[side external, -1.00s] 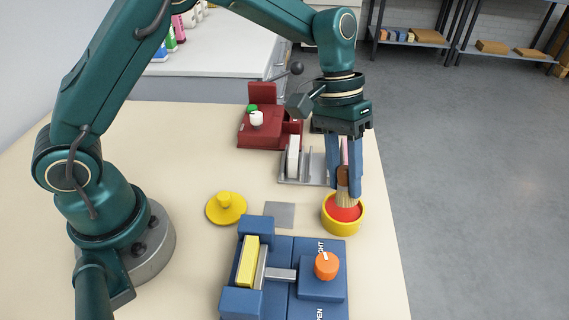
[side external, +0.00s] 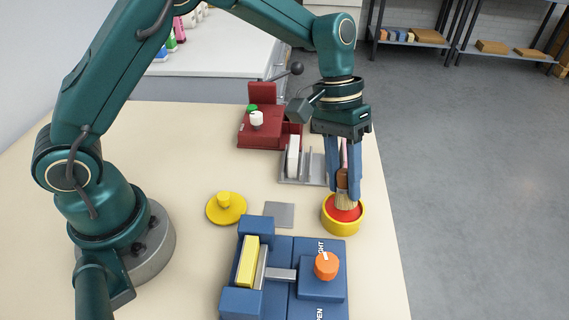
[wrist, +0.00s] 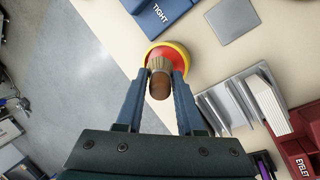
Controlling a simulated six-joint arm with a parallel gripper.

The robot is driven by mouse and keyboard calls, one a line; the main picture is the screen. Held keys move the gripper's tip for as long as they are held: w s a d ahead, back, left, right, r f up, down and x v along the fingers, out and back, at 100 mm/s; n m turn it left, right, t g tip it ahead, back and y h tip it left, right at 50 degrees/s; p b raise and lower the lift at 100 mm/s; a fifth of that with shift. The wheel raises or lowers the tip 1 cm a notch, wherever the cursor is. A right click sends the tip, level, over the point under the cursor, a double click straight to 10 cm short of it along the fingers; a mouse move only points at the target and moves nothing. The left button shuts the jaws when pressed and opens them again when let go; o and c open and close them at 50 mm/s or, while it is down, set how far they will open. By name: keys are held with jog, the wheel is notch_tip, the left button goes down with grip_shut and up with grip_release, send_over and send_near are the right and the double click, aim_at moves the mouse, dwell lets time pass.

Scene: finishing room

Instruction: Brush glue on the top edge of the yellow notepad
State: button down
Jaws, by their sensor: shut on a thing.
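My gripper (side external: 343,192) is shut on a brush (side external: 343,178) with a pink handle, a brown ferrule and tan bristles. The bristles point down into a yellow pot (side external: 343,229) of red glue at the table's right edge. In the wrist view the gripper (wrist: 160,80) holds the brush (wrist: 160,84) over the pot (wrist: 184,51), and the bristle tips are at the red glue. The yellow notepad (side external: 248,262) stands on edge in a blue clamp (side external: 257,226) at the front, left of and nearer than the pot.
The clamp has an orange knob (side external: 327,266). A yellow lid (side external: 226,209) and a grey square plate (side external: 279,214) lie on the table. A grey rack (side external: 290,178) holding a white pad and a red eyelet press (side external: 262,135) stand behind.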

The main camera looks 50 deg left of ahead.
aim_at(346, 172)
jog(key=shift+f, duration=0.8)
dwell(1.3)
jog(key=shift+r, duration=3.6)
